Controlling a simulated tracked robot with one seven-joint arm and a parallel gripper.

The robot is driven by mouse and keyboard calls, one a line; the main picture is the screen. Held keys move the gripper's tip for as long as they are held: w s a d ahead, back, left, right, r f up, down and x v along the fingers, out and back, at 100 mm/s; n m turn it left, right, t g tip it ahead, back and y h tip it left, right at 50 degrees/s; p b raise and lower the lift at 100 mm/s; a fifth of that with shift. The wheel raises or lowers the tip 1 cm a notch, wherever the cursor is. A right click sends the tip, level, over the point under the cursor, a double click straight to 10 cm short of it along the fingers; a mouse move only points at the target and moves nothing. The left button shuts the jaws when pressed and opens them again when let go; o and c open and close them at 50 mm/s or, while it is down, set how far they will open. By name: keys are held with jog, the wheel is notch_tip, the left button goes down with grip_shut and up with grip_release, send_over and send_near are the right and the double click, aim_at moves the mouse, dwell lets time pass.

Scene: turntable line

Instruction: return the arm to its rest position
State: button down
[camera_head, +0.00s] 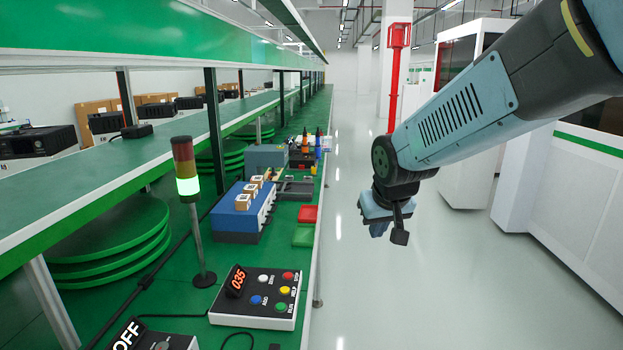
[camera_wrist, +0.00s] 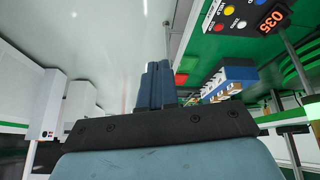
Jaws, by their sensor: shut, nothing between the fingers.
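My arm reaches in from the upper right in the head view. My gripper (camera_head: 380,229) hangs at its end over the open aisle floor, right of the green workbench and apart from it. In the wrist view my gripper (camera_wrist: 155,84) shows its two blue fingers pressed together with nothing between them. It touches no object in either view.
The green bench edge runs along the left. On it stand a button panel (camera_head: 256,297) reading 035, a signal light (camera_head: 187,186) lit green, a blue box (camera_head: 240,213) with small cartons, and red (camera_head: 308,214) and green (camera_head: 303,236) trays. White cabinets (camera_head: 580,190) stand right.

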jog(key=s+d+r+m, duration=0.1)
jog(key=s+d+r, duration=0.2)
jog(key=s+d, duration=0.2)
jog(key=s+d+r+m, duration=0.1)
jog(key=s+d+r, duration=0.2)
jog(key=s, duration=0.8)
jog(key=shift+d+r, duration=0.35)
jog(key=shift+d, duration=0.55)
